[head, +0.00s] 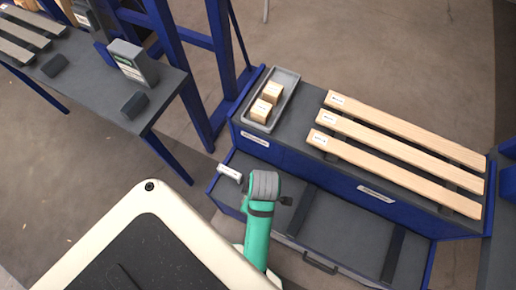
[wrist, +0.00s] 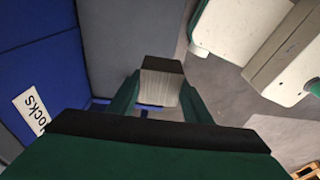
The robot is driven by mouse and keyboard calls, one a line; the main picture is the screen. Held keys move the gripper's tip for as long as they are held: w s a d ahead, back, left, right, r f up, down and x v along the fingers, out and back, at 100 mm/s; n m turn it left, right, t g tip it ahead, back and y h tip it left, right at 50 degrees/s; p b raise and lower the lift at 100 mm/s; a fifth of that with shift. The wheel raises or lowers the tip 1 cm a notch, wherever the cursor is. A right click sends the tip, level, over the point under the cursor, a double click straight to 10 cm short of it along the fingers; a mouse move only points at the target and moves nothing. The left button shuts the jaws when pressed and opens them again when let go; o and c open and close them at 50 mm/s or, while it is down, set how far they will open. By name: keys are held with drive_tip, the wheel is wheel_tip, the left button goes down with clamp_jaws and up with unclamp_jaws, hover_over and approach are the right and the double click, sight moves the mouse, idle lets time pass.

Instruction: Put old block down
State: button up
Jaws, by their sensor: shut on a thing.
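In the wrist view my gripper (wrist: 160,98) has its two green fingers closed on the sides of a grey block (wrist: 161,86). The block's upper face is dark and its near face is paler with fine lines. In the head view the end of my green arm is over the left part of the low dark bay in front of the blue bench. A white label (wrist: 30,108) ending in "ocks" is on a blue panel at the left of the wrist view.
The bench (head: 310,158) carries a grey tray (head: 291,84) with two pale wood blocks (head: 265,100) and three long planks (head: 400,135). The low bay (head: 340,225) has dark crossbars and looks otherwise empty. A second bench (head: 100,88) and blue posts stand at left.

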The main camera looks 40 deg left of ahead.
drive_tip(key=shift+w+a+f, duration=0.25)
drive_tip(key=shift+w, duration=0.25)
drive_tip(key=shift+w+a+f, duration=0.2)
drive_tip(key=shift+w+a, duration=0.05)
drive_tip(key=shift+w, duration=0.25)
drive_tip(key=w+a+f, duration=0.2)
drive_tip(key=w, duration=0.1)
drive_tip(key=w+a+f, duration=0.2)
drive_tip(key=w+f, duration=0.1)
drive_tip(key=w+a+f, duration=0.1)
drive_tip(key=w+f, duration=0.2)
drive_tip(key=shift+w+a+f, duration=0.1)
drive_tip(key=shift+w+a, duration=0.15)
drive_tip(key=shift+a, duration=0.15)
drive_tip(key=shift+w+a+f, duration=0.15)
drive_tip(key=shift+a+f, duration=0.05)
drive_tip(key=shift+f, duration=1.7)
drive_tip(key=shift+f, duration=0.1)
drive_tip(key=o, duration=1.2)
